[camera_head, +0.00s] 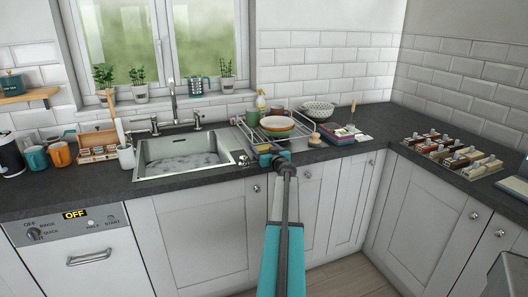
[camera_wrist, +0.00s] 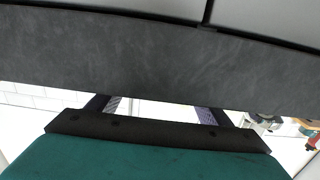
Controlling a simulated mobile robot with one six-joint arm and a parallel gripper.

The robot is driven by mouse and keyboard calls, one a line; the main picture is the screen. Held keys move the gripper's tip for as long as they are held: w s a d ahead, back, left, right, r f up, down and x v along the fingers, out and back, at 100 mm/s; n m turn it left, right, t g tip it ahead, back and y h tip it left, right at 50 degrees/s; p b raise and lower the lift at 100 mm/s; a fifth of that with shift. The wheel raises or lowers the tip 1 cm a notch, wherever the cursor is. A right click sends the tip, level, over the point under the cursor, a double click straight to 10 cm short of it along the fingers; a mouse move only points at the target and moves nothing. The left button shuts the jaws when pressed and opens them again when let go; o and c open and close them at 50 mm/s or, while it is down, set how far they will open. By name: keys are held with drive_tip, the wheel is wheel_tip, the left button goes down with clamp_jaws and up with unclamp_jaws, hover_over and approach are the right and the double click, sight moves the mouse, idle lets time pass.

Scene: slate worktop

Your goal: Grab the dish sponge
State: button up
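My gripper (camera_head: 271,158) is at the front edge of the worktop, below the dish rack. In the wrist view its two fingers (camera_wrist: 160,108) stand well apart with nothing visible between them, so it is open. A small yellow-orange patch (camera_head: 262,148) shows just behind my gripper in the head view; it is too small and too covered to tell whether it is the dish sponge. I cannot make out the sponge for certain in either view.
The dish rack (camera_head: 285,139) holds bowls and stands right of the sink (camera_head: 180,160). The slate worktop (camera_wrist: 160,55) fills much of the wrist view.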

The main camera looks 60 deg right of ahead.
sight(264, 147)
drive_tip(key=shift+r, duration=0.1)
idle(0.3)
drive_tip(key=shift+r+p, duration=0.5)
drive_tip(key=shift+r, duration=1)
drive_tip(key=shift+s+a+r, duration=0.1)
drive_tip(key=shift+s+r, duration=0.1)
drive_tip(key=shift+r, duration=0.05)
drive_tip(key=s+a, duration=0.2)
drive_tip(key=s, duration=0.2)
drive_tip(key=s+a+r, duration=0.1)
drive_tip(key=s, duration=0.4)
drive_tip(key=s+a, duration=0.2)
drive_tip(key=s, duration=0.3)
drive_tip(key=shift+s+a+r, duration=0.15)
drive_tip(key=shift+s+a, duration=0.1)
drive_tip(key=shift+a, duration=0.05)
